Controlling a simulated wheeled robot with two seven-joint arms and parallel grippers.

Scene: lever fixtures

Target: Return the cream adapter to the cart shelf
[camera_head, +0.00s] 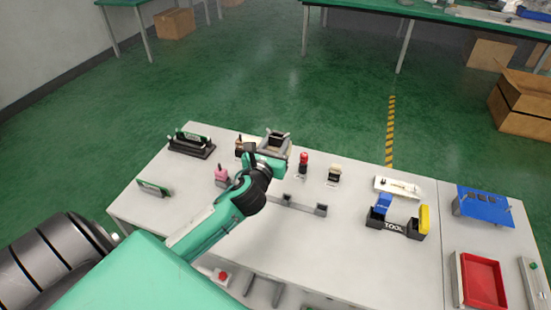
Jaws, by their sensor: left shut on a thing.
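My left gripper (276,142) is over the back part of the white table, at the end of my green arm. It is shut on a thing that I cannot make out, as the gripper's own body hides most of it. A small cream-topped piece on a dark base (335,172) stands on the table to the right of the gripper, apart from it. I cannot tell whether this piece or the held thing is the cream adapter. No cart shelf can be made out for sure. My right gripper is not in view.
The white table (350,255) also bears a red-topped piece (304,160), a pink piece (221,174), a dark fixture (191,146), a TOOL holder (396,226), a blue fixture (484,206) and a red tray (483,280). Its middle front is mostly bare.

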